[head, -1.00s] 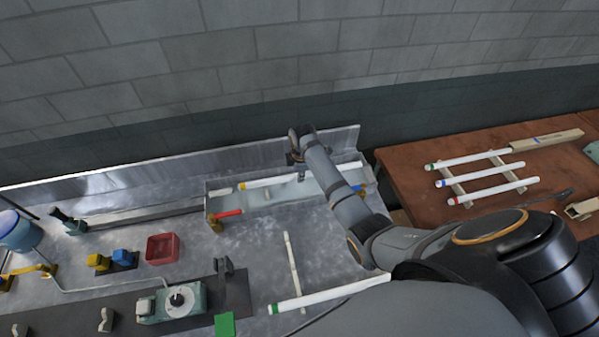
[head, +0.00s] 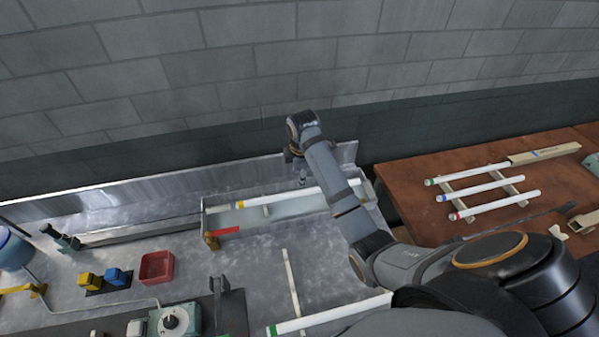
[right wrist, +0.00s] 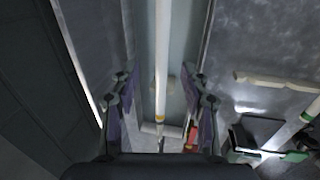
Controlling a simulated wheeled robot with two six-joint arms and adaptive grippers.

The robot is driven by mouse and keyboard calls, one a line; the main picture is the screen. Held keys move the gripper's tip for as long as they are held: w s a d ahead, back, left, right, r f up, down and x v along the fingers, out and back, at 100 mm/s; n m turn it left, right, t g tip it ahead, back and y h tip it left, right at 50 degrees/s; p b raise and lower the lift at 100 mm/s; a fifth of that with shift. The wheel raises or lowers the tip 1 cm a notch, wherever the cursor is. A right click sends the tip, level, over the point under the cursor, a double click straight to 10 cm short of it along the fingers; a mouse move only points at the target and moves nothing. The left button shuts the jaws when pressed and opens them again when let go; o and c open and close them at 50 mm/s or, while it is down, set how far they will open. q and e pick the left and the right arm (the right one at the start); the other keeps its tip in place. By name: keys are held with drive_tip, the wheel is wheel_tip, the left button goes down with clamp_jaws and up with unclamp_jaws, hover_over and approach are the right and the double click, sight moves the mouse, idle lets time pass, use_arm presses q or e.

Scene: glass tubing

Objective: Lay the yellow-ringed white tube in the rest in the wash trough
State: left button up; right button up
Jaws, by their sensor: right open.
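The white tube with a yellow ring (head: 315,193) lies lengthwise along the wash trough (head: 206,228), its yellow-ringed end to the left. A short pale crosspiece, which looks like the rest (head: 265,211), shows at the tube near that end. My right gripper (head: 302,181) is above the tube, near its middle. In the right wrist view the tube (right wrist: 162,50) runs between the open fingers of my right gripper (right wrist: 160,90), with a gap on both sides. The far end is partly hidden by my right arm in the head view. My left gripper is not in view.
A green-ringed tube (head: 330,314) lies at the front, near a pale strip (head: 291,280). A red-handled valve (head: 225,231) is at the trough's left end. A red tray (head: 157,267) stands left. Several tubes lie on a wooden rack (head: 510,185) on the brown table.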

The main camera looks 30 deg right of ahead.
drive_tip(key=shift+s+r, duration=0.15)
drive_tip(key=shift+r, duration=0.65)
drive_tip(key=shift+s+r, duration=0.1)
drive_tip(key=shift+r, duration=0.65)
